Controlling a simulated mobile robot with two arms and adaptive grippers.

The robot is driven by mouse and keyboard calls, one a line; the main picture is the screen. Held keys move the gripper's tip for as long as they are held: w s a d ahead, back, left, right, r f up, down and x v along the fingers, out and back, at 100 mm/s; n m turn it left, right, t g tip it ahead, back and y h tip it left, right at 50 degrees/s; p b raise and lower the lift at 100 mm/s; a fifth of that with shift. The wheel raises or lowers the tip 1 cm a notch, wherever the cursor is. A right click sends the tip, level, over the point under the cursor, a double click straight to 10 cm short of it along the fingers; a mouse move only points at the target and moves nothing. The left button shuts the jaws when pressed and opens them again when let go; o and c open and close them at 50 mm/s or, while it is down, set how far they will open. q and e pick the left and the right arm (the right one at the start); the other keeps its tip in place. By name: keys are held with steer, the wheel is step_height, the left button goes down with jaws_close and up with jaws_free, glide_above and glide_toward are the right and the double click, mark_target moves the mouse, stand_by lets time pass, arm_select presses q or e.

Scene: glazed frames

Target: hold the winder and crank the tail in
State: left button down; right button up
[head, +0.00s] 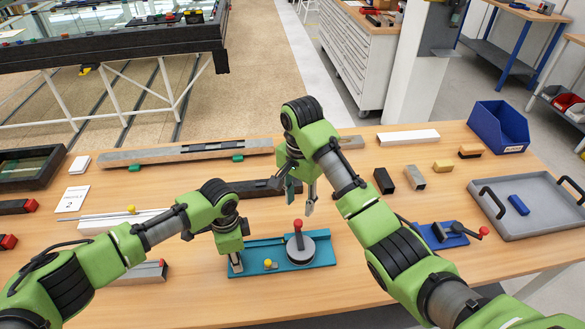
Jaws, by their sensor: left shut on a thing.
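The winder is a teal base (325,254) with a round grey drum (300,250) and an upright red crank knob (298,226) on the drum. A yellow knob (268,264) sits at the base's front edge. My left gripper (236,262) is shut on the left end of the winder's base, pointing down. My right gripper (298,207) is above and behind the red knob, pointing down, with its fingers apart and nothing between them. It does not touch the knob. A thin strip runs along the base to the drum; I cannot tell whether it is the tail.
A blue tool with a red-tipped lever (440,235) lies right of my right forearm. A grey tray (545,222) and a blue bin (498,126) stand at the right. A long grey profile (130,158) lies behind. Small blocks (415,178) stand at the back right.

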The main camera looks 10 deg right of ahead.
arm_select(q)
steer(key=shift+s+a+f, duration=0.1)
steer(key=shift+s+f, duration=0.05)
steer(key=shift+f, duration=0.05)
steer(key=c, duration=1.7)
jaws_free()
steer(key=shift+w+r, duration=0.2)
steer(key=shift+r, duration=0.35)
arm_select(e)
steer(key=shift+f, duration=0.1)
arm_select(q)
step_height(320, 180, up, 11)
steer(key=shift+r, duration=0.1)
